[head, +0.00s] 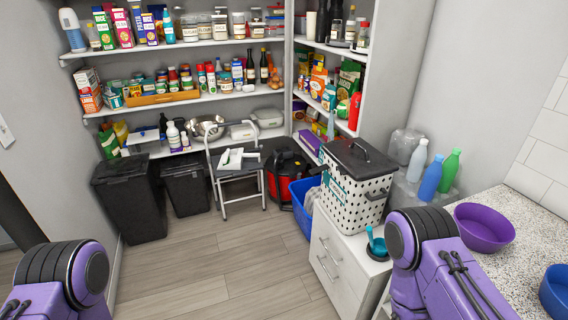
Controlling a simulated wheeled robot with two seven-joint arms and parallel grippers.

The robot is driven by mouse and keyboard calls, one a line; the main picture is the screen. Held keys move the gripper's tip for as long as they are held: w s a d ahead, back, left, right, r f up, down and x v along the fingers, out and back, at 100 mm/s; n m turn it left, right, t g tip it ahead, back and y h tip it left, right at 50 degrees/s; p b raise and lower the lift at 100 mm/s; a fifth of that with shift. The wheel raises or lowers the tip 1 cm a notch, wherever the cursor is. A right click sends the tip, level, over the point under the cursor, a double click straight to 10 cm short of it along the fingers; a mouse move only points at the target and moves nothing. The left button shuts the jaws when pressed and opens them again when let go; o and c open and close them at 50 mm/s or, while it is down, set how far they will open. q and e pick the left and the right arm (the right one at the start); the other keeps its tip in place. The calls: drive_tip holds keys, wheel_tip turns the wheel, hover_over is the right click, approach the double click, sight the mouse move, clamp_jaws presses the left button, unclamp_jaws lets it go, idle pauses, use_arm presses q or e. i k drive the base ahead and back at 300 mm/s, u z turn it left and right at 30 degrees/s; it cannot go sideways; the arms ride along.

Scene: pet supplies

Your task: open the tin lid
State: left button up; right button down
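A white tin with black dots (345,203) and a teal label stands on the white drawer cabinet, right of the middle. Its dark grey lid (345,161) has a black handle on top and sits on the tin, closed. Purple links of my two arms show at the bottom left and the bottom right. Both grippers are outside the view, so I cannot see whether they hold anything. The right arm link stands in front of part of the counter, near the tin but apart from it in the picture.
A teal scoop (375,244) rests in a small dark dish in front of the tin. A purple bowl (484,227) and a blue bowl (556,291) stand on the speckled counter. Bottles (449,171) stand behind. A blue crate (301,203) is left of the cabinet. The wooden floor (205,268) is clear.

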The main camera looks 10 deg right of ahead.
sight(355, 157)
drive_tip(key=u, duration=0.4)
drive_tip(key=i, duration=0.8)
drive_tip(key=z, duration=0.5)
drive_tip(key=i, duration=0.65)
drive_tip(key=z, duration=0.75)
